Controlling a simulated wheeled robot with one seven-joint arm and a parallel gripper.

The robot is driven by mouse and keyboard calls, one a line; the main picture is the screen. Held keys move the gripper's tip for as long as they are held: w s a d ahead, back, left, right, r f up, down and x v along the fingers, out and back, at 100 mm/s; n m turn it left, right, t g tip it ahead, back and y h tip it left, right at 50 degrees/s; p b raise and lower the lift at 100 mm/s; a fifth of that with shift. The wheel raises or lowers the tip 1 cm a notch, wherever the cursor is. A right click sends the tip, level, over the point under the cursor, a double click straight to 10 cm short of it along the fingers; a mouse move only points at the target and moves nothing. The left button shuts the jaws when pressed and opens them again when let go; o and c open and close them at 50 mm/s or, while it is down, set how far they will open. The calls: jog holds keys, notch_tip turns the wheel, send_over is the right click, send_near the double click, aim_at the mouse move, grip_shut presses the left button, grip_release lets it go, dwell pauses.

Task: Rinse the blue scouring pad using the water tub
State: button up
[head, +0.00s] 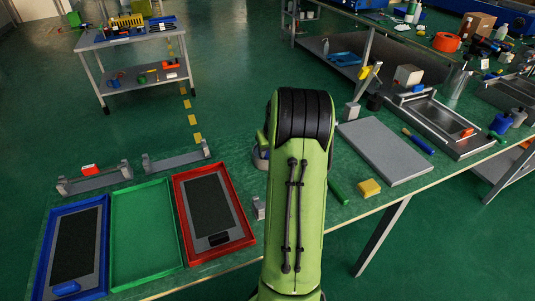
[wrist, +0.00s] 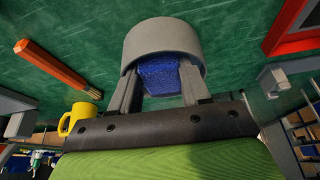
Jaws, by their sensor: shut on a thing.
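In the wrist view my gripper (wrist: 158,90) has its two grey fingers closed on the blue scouring pad (wrist: 168,74), a rough dark-blue block between them. The grey round water tub (wrist: 160,40) surrounds the far side of the pad, and the fingertips reach to its opening. I cannot tell how deep the pad is or see any water. In the head view my arm hides the gripper and pad; only a round edge of what looks like the tub (head: 261,161) shows left of the arm.
An orange-handled brush (wrist: 57,66) and a yellow mug (wrist: 77,117) show in the wrist view. In the head view, blue, green and red trays (head: 181,222) lie left of my arm.

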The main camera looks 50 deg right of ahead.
jog(key=shift+r, duration=0.1)
notch_tip(320, 180, up, 5)
jog(key=p, duration=0.4)
jog(key=shift+r, duration=0.1)
dwell(0.7)
